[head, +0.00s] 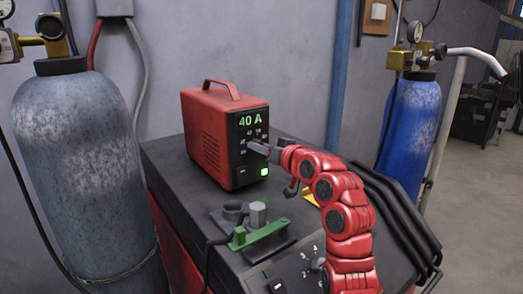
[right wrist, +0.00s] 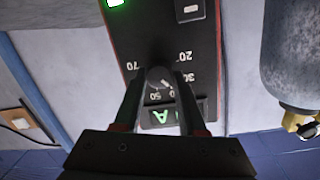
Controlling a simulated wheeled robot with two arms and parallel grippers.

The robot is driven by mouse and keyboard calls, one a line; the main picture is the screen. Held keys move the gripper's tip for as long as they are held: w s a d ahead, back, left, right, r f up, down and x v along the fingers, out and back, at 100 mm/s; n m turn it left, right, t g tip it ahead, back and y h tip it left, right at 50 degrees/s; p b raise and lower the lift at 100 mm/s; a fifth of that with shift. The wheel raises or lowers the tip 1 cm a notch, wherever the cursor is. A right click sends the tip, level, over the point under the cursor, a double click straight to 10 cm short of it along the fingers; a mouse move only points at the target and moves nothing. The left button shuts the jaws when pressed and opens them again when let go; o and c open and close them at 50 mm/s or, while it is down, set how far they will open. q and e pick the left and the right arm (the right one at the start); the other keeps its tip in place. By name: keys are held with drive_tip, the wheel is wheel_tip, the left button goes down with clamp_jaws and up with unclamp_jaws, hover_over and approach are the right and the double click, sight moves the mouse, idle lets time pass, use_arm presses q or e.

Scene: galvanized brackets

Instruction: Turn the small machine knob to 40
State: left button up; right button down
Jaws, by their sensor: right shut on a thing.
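The small red machine (head: 225,135) stands on the dark cart top. Its green display (head: 250,121) reads 40 A, and part of the display (right wrist: 161,115) shows upside down in the right wrist view. In the head view the fingers mostly hide the knob. My left gripper is not in view.
A green clamp (head: 258,235) and grey metal parts lie on the cart top (head: 180,180) in front of the machine. Another dial (head: 318,264) sits on the cart's lower panel. A grey-blue cylinder (head: 72,150) stands left, a blue one (head: 411,120) right.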

drive_tip(key=shift+d+m+g+p, duration=0.1)
drive_tip(key=shift+m+g+p, duration=0.2)
drive_tip(key=shift+m, duration=1.1)
drive_tip(key=shift+c, duration=2.4)
unclamp_jaws()
drive_tip(key=shift+w, duration=0.1)
drive_tip(key=b+v, duration=0.2)
drive_tip(key=v, duration=1.5)
drive_tip(key=shift+d+f, duration=0.25)
